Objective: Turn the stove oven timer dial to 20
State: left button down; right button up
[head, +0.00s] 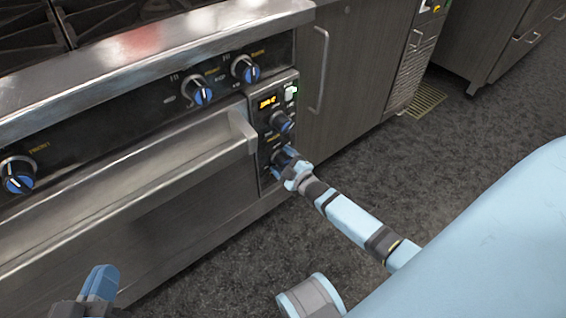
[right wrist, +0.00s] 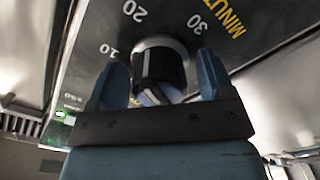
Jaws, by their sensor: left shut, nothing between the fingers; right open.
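The oven timer dial (right wrist: 160,68) is a dark round knob in the right wrist view, with "10", "20", "30" and part of "MINUTES" printed around it. A blue and white patch shows at its lower edge; I cannot tell what the dial is set to. My right gripper (right wrist: 162,82) is open, with one finger on each side of the dial; contact is not clear. In the head view my right gripper (head: 285,165) is at the lower part of the oven control panel (head: 263,160) and mostly hides the dial. My left gripper (head: 100,283) is shut and empty, low in front of the oven.
The oven door handle (head: 240,130) ends close left of the panel. More burner knobs (head: 201,92) line the stove front. Floor (head: 400,180) is clear to the right.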

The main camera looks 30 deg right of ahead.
jog(key=c, duration=0.9)
jog(key=shift+r+m+p, duration=0.2)
jog(key=shift+m+p, duration=0.1)
jog(key=shift+p, duration=0.25)
jog(key=shift+f+m, duration=0.1)
jog(key=shift+m, duration=0.2)
jog(key=shift+f, duration=0.1)
jog(key=o, duration=0.9)
jog(key=shift+s, duration=0.15)
